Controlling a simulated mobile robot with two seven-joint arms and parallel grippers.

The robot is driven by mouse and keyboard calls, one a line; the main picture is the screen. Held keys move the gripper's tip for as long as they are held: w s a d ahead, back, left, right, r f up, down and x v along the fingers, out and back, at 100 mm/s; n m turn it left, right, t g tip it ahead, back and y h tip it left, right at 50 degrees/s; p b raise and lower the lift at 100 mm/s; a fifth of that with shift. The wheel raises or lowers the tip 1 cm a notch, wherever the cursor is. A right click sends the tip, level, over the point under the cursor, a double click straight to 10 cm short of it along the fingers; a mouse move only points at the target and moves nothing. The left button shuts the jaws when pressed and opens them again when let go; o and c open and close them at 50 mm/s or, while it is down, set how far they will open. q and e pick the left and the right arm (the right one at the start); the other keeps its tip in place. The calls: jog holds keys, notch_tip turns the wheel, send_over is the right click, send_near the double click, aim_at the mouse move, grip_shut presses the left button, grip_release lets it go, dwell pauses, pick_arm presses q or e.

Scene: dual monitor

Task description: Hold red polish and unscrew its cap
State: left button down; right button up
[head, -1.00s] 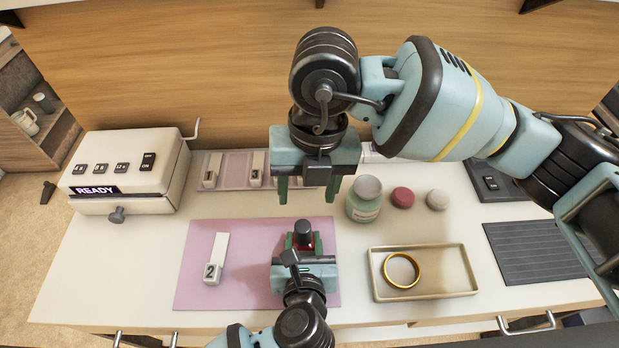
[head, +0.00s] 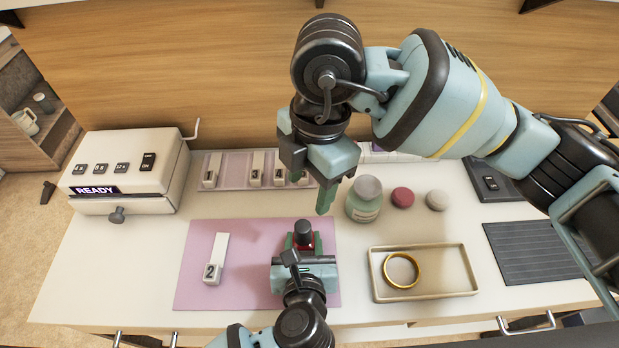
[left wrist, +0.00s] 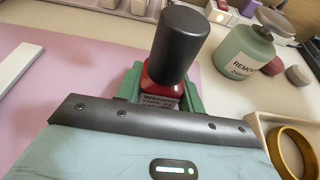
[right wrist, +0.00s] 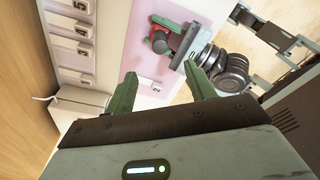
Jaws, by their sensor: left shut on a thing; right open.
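The red polish bottle (left wrist: 163,88) stands upright with its tall black cap (left wrist: 180,45) on it. In the head view its black cap (head: 303,229) shows above the red glass (head: 303,242), over the pink mat (head: 250,235). My left gripper (head: 303,243) is shut on the bottle's body, one green finger on each side, below the cap. My right gripper (head: 312,195) is open and empty, above and behind the bottle in the head view, turned at an angle. In the right wrist view its two fingers (right wrist: 162,92) are spread, with the bottle (right wrist: 160,42) beyond them.
A white stick marked 2 (head: 216,258) lies on the mat's left. A white machine (head: 130,170) stands at left.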

aim_at(303, 226)
jog(key=f, duration=0.8)
jog(key=a+f, duration=0.1)
jog(key=f, duration=0.3)
jog(key=shift+s+a, duration=0.1)
jog(key=shift+s, duration=0.3)
jog(key=shift+c, duration=0.3)
grip_shut()
jog(key=n, duration=0.6)
jog(key=shift+r+n+h, duration=0.1)
jog(key=shift+n+h, duration=0.2)
jog(key=n, duration=0.4)
jog(key=shift+n+g+h, duration=0.3)
jog(key=shift+n, duration=0.1)
jog(key=n, duration=0.3)
jog(key=n+h, duration=0.1)
jog(key=n, duration=0.6)
jog(key=n+t, duration=0.1)
jog(key=n, duration=0.7)
